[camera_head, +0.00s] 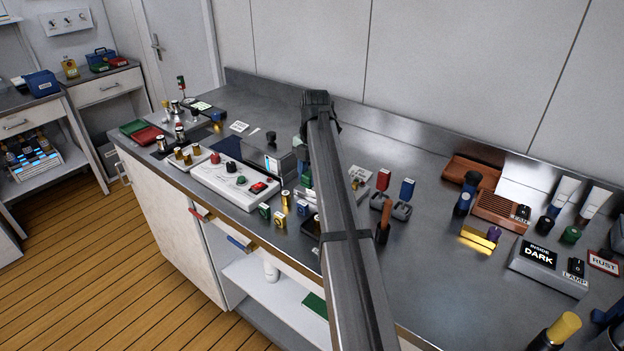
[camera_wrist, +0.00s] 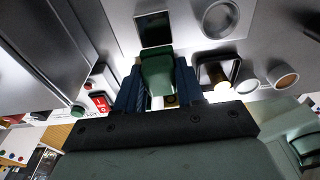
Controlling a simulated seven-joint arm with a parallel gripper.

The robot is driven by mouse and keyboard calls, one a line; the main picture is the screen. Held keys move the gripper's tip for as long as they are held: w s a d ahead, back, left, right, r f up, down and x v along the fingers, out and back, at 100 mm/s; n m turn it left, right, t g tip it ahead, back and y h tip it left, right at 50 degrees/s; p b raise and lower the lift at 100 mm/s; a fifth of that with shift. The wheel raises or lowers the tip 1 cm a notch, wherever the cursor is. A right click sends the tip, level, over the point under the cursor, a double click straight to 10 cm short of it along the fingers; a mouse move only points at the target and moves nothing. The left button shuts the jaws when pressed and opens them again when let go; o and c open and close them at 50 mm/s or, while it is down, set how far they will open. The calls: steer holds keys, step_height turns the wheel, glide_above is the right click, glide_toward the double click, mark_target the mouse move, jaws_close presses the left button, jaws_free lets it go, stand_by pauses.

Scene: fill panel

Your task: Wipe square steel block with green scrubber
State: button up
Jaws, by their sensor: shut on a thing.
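My gripper (camera_wrist: 158,80) shows in the wrist view, its two dark blue fingers shut on a green block-shaped thing, which looks like the green scrubber (camera_wrist: 158,68). The scrubber points toward a grey metal surface with a dark square patch (camera_wrist: 154,30) just beyond its end. I cannot tell whether it touches. In the head view my own arm hides most of the gripper; a bit of green (camera_head: 306,176) shows beside it. I cannot clearly tell which piece is the square steel block; a grey boxy piece (camera_head: 277,160) stands behind the white panel.
The white control panel (camera_head: 228,184) with knobs and a red switch lies left of my arm. Several small coloured blocks stand near the counter's front edge. Red (camera_head: 383,180) and blue (camera_head: 407,189) blocks stand to the right. A brown rack (camera_head: 500,210) is farther right.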

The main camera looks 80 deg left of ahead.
steer(key=shift+r, duration=2.8)
